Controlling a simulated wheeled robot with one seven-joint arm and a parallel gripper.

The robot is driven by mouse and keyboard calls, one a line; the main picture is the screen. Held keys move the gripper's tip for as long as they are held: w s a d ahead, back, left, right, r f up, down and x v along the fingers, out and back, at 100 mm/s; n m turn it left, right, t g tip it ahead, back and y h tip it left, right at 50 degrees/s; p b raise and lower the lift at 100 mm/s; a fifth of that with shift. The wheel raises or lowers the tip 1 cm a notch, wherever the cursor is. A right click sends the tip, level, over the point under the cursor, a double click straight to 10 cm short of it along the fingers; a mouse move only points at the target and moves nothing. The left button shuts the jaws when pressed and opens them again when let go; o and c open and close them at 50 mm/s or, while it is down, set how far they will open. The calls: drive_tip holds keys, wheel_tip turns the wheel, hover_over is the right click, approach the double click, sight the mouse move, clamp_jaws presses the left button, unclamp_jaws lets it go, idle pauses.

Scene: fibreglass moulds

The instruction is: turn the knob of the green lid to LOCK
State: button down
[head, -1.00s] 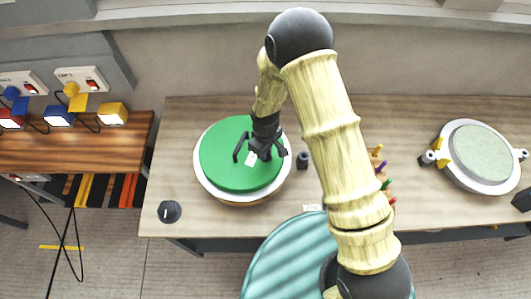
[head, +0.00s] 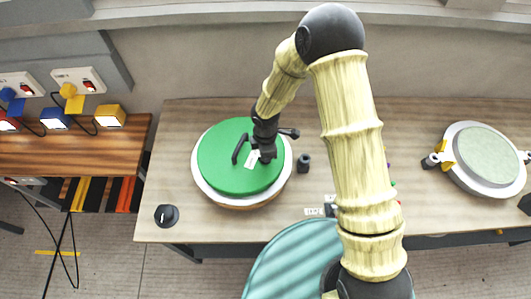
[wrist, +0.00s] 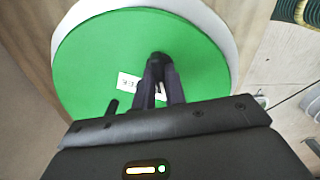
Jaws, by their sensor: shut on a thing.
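The round green lid (head: 222,170) sits on a white-rimmed round mould on the table, and it fills the upper wrist view (wrist: 90,55). My gripper (head: 266,157) is over the right part of the lid. In the wrist view its two dark fingers are shut on the black knob (wrist: 158,58), whose top shows at the fingertips. A white label (wrist: 128,82) with dark letters lies beside the knob; I cannot read it surely. Another white label is partly hidden behind the fingers. The knob's pointer and setting are hidden.
A loose black dial (head: 166,215) lies at the table's front left. A small black cylinder (head: 304,162) stands right of the lid. Another round mould (head: 486,155) with a pale green top and yellow clamps is at the right. Lamps stand on the left bench.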

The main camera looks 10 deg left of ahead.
drive_tip(key=shift+n, duration=0.8)
drive_tip(key=c, duration=1.4)
unclamp_jaws()
drive_tip(key=shift+c, duration=0.2)
drive_tip(key=shift+r, duration=0.1)
wheel_tip(320, 180, up, 17)
drive_tip(key=b, duration=0.2)
drive_tip(key=shift+r, duration=0.15)
